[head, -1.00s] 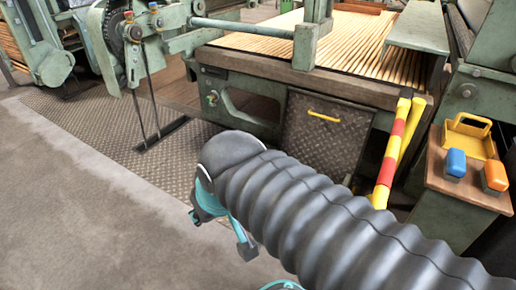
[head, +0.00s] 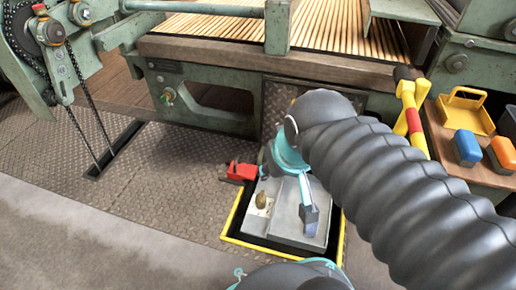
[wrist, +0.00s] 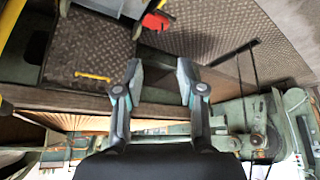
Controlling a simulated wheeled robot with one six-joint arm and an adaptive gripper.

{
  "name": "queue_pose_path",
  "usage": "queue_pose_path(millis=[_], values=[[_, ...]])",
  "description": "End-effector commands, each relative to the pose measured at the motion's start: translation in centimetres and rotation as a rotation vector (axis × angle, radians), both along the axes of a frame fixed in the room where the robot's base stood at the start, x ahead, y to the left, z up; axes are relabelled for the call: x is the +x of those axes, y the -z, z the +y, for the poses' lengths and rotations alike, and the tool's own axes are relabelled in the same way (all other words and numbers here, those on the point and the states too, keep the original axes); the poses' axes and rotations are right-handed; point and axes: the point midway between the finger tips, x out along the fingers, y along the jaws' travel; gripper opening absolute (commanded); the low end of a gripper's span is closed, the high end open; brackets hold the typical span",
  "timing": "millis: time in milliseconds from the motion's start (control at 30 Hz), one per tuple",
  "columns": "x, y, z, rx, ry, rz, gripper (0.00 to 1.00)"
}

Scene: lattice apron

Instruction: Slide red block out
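The red block (head: 241,171) lies at the far left corner of a yellow-edged floor opening (head: 230,220). In the wrist view, the red block (wrist: 155,21) is near the top, beyond my gripper (wrist: 160,78). My gripper's two fingers are apart with nothing between them, and they do not touch the block. Inside the opening are grey metal surfaces and a small brass-coloured part (head: 262,200).
The green machine with its wooden slat bed (head: 210,28) stands behind. A checkered plate with a yellow handle (wrist: 92,76) shows in the wrist view. A red and yellow post (head: 412,120) and a bench with a blue block (head: 467,148) are right. Floor plating (head: 150,185) lies clear at left.

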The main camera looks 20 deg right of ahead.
Motion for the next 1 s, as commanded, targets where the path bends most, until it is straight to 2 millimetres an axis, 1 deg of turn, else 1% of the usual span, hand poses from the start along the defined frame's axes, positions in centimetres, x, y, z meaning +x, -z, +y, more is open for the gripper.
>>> queue_pose_path(millis=[67,167,267,300,467,500,667,700,767,800,867,1000], values=[[1.3,-0.5,0.0,0.01,0.008,0.015,0.39],[3.8,-1.5,0.2,0.029,0.024,0.036,0.39],[7.0,-2.2,0.3,0.053,0.049,0.063,0.39],[8.4,-2.3,0.3,0.063,0.06,0.074,0.39],[13.7,-2.3,0.3,0.1,0.106,0.114,0.39],[15.1,-2.1,0.2,0.11,0.118,0.124,0.39],[20.5,-0.7,0.0,0.145,0.167,0.164,0.39],[21.8,-0.2,0.0,0.154,0.178,0.173,0.39],[23.8,0.7,-0.1,0.166,0.197,0.188,0.39],[25.0,1.4,-0.2,0.174,0.209,0.198,0.39],[26.9,2.5,-0.3,0.187,0.23,0.214,0.39],[31.0,5.8,-0.6,0.214,0.275,0.249,0.39]])
